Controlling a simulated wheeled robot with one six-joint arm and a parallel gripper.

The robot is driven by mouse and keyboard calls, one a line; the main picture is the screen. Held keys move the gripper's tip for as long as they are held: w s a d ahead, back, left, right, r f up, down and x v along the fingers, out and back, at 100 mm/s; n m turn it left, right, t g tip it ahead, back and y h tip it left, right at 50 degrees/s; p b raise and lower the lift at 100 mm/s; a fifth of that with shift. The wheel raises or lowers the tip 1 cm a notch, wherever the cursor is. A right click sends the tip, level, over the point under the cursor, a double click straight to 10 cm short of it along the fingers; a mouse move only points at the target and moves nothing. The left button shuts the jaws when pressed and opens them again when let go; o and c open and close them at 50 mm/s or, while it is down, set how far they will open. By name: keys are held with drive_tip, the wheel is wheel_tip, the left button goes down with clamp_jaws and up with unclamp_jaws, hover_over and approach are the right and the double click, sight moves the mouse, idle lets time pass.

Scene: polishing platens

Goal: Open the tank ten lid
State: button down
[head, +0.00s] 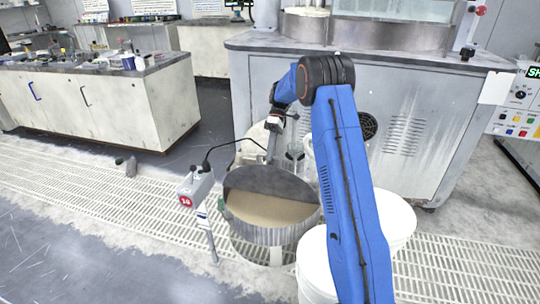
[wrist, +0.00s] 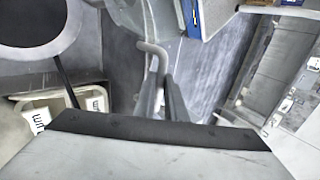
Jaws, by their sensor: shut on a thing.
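Tank ten is a round grey metal drum (head: 262,236) in the head view, beside a grey box with a red "10" badge (head: 186,201). A tan surface shows in its near half. A dark grey plate (head: 270,182) covers or stands at its far half and looks like the lid. I cannot tell its exact tilt. My gripper (head: 271,157) points down at the plate's far edge, shut. In the wrist view, its fingers (wrist: 161,95) are closed by a bent grey rod (wrist: 150,49), which looks like a handle. The contact itself is partly hidden.
White buckets (head: 398,222) stand right of the drum, partly behind my blue arm. A large grey cabinet (head: 418,120) stands behind. A white bench (head: 105,100) is at left. The left foreground floor is clear.

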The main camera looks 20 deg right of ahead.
drive_tip(key=shift+f, duration=0.3)
drive_tip(key=c, duration=1.8)
unclamp_jaws()
drive_tip(key=shift+f, duration=0.1)
drive_tip(key=v, duration=1.2)
drive_tip(key=shift+r, duration=0.2)
